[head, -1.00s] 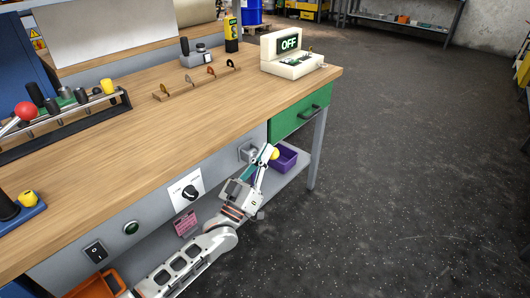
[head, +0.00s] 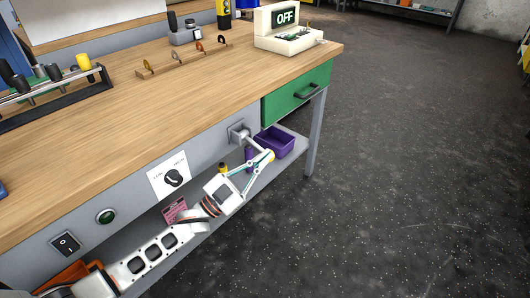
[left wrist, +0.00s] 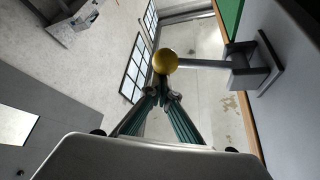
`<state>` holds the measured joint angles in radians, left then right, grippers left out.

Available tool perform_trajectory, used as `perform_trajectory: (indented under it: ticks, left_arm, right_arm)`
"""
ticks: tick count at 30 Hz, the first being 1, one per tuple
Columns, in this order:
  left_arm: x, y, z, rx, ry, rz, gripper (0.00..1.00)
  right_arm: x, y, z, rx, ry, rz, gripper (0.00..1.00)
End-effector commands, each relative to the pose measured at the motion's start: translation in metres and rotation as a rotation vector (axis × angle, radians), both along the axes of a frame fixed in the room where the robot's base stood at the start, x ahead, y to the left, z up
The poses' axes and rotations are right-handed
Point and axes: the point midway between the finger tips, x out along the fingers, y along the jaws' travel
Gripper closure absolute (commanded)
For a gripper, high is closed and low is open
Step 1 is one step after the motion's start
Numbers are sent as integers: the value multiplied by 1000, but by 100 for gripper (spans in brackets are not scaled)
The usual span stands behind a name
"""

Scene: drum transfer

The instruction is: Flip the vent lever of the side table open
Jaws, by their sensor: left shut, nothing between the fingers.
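The vent lever is a grey rod with a yellow ball knob, on a square grey mount (head: 238,133) on the side table's front panel. In the head view the rod slopes down to the right, and the knob (head: 271,156) is partly hidden by my fingertips. My left gripper (head: 264,154) is shut and empty, at the knob end. In the left wrist view the knob (left wrist: 165,61) sits just beyond the shut fingertips (left wrist: 163,84), touching or nearly so, with the rod (left wrist: 205,64) running right to the mount. My right gripper is out of view.
The green drawer (head: 298,92) is right of the lever. A purple bin (head: 275,142) stands on the lower shelf behind my gripper. A dial (head: 173,177), green button (head: 106,217) and rocker switch (head: 66,243) are further left. The floor at right is clear.

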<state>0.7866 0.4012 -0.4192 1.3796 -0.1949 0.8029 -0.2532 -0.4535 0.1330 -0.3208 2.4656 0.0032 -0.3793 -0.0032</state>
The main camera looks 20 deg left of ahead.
Motion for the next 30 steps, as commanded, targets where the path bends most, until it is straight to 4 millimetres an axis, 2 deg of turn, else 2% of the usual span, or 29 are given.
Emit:
perform_trajectory:
  ticks: [1, 9, 14, 30]
  left_arm:
    - [0, 2, -11, 41, -6, 1, 100]
    - [1, 5, -25, 197, -66, 0, 100]
    - [2, 6, -29, 252, -89, 1, 100]
    - [3, 8, -34, 290, -100, 3, 100]
  right_arm:
    - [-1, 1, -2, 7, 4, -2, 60]
    - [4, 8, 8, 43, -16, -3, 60]
    - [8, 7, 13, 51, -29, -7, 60]
    - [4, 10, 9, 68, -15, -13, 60]
